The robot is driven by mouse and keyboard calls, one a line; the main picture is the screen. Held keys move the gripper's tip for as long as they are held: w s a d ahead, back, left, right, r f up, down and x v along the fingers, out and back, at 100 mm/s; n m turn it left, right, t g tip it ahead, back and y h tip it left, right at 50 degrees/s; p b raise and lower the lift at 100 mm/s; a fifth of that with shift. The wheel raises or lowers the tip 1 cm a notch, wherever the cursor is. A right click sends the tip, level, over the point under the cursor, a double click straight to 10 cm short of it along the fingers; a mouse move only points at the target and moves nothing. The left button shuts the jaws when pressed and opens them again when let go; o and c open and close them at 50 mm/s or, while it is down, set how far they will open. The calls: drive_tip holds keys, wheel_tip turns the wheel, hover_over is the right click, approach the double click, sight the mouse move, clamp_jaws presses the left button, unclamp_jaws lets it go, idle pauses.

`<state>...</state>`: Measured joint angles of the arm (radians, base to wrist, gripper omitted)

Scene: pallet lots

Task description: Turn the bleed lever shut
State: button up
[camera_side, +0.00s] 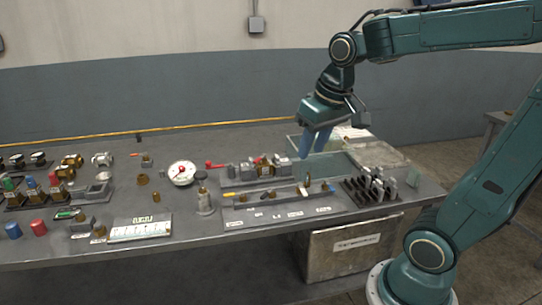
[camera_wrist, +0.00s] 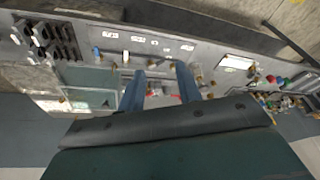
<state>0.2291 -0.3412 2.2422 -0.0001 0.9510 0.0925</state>
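My gripper (camera_side: 313,148) points down above the back right of the bench, its two blue fingers apart and empty. In the wrist view my gripper (camera_wrist: 160,88) also shows a wide gap between the fingers, with bench fittings beyond. A manifold row of grey and brass valve blocks (camera_side: 247,171) stands left of it, with a red lever (camera_side: 213,165) sticking out at its left end. In front lies a labelled board (camera_side: 262,215) with a pipe line, a yellow handle (camera_side: 229,195) and small valves. I cannot tell which lever is the bleed lever. My gripper touches none of them.
A round gauge (camera_side: 182,173) and a metal cylinder (camera_side: 204,202) stand left of the board. A dark rack of upright pieces (camera_side: 370,190) and a shallow grey-green tray (camera_side: 335,165) lie at the right. Several coloured parts crowd the left end.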

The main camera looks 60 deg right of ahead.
drive_tip(key=w+d+f+m+g, duration=0.2)
drive_tip(key=w+d+f+m, duration=0.1)
drive_tip(key=w+d, duration=0.4)
drive_tip(key=m+g, duration=0.1)
drive_tip(key=m, duration=0.1)
hover_over(304, 191)
wheel_tip(304, 191, down, 5)
drive_tip(key=shift+y, duration=0.4)
drive_tip(key=shift+f, duration=0.15)
wheel_tip(304, 191, down, 13)
drive_tip(key=shift+f, duration=0.2)
clamp_jaws()
